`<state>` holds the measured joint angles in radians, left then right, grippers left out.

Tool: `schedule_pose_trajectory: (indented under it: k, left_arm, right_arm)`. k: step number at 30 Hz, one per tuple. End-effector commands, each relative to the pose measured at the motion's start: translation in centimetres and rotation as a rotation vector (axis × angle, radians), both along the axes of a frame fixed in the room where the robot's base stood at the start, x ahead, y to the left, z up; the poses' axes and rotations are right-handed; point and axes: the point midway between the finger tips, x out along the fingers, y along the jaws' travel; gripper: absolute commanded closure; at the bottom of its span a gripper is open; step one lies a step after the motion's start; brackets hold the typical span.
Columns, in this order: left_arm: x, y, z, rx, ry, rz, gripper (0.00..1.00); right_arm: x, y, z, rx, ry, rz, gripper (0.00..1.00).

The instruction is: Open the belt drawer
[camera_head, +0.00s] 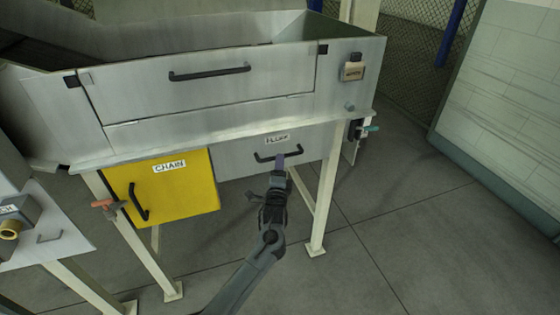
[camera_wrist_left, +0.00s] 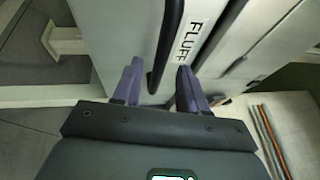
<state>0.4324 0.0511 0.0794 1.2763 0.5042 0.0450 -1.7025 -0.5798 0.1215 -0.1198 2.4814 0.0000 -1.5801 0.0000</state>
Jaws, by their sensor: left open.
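No label reading "belt" is legible in either view. A grey drawer front (camera_head: 235,158) marked FLUFF, with a black bar handle (camera_head: 265,157), is under the machine body. To its left is a yellow drawer front (camera_head: 175,195) marked CHAIN, with its own black handle. My left gripper (camera_head: 281,163) is at the right part of the FLUFF handle. In the left wrist view, its purple fingers are apart (camera_wrist_left: 158,70), and the black handle (camera_wrist_left: 169,40) runs down between them. Contact cannot be told. My right gripper is in neither view.
Above is a wide metal front panel (camera_head: 205,82) with a black handle. A cream leg (camera_head: 323,205) stands right of my left gripper. A padlock-like tag (camera_head: 352,68) is on the upper right face. Open floor (camera_head: 410,245) lies to the right.

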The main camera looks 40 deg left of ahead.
Motion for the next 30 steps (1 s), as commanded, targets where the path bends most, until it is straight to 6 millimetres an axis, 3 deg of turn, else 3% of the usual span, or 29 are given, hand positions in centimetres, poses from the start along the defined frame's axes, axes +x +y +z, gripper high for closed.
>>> schedule_pose_trajectory:
  k: [9, 21, 30]
  left_arm:
    - [2.9, 2.1, 0.5, 0.000, 0.000, 0.002, 0.58]
    - [3.3, 2.3, 0.7, -0.001, 0.001, 0.001, 0.58]
    - [3.3, 2.3, 0.7, -0.001, 0.001, 0.001, 1.00]
  right_arm:
    - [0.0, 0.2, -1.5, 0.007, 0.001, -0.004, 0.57]
    - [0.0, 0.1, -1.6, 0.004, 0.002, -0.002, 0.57]
    - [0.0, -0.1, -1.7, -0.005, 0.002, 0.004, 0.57]
